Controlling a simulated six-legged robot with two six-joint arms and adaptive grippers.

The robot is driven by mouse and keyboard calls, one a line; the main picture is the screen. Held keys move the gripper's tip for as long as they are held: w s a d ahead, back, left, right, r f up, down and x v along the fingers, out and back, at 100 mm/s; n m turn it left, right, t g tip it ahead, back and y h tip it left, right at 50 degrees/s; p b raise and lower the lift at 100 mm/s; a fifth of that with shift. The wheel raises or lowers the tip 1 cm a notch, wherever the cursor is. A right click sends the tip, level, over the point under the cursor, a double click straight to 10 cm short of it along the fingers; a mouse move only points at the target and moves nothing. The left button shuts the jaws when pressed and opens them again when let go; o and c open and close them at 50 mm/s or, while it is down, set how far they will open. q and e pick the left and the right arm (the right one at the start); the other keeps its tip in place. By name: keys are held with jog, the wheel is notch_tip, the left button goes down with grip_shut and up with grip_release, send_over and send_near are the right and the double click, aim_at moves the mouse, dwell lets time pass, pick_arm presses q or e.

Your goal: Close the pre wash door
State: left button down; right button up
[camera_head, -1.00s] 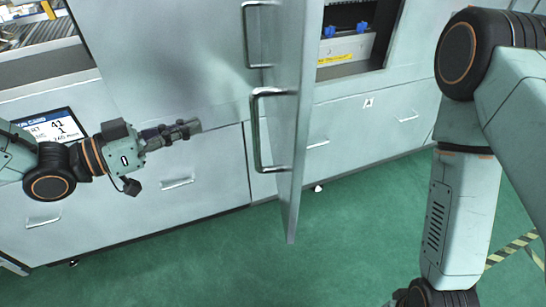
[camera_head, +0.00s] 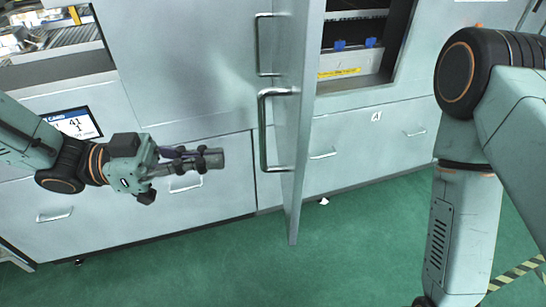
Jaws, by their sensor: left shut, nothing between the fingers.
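The pre wash door (camera_head: 305,110) is a tall pale grey panel, swung open and seen nearly edge-on in the middle of the head view.
The pale grey machine front (camera_head: 170,60) runs behind the door, with drawers below. Green floor (camera_head: 350,250) is clear in front. Yellow-black tape (camera_head: 520,270) marks the floor at lower right.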

aim_at(294, 155)
pick_arm(q)
jog(key=d, duration=0.7)
jog(key=shift+w+d+f+b, duration=0.1)
jog(key=shift+w+d+b, duration=0.1)
jog(key=shift+w+b, duration=0.1)
jog(key=shift+w+d, duration=0.3)
jog(key=shift+d, duration=0.35)
jog(key=shift+s+d, duration=0.15)
jog(key=shift+d, duration=0.6)
jog(key=shift+a, duration=0.2)
jog(key=shift+d, duration=0.25)
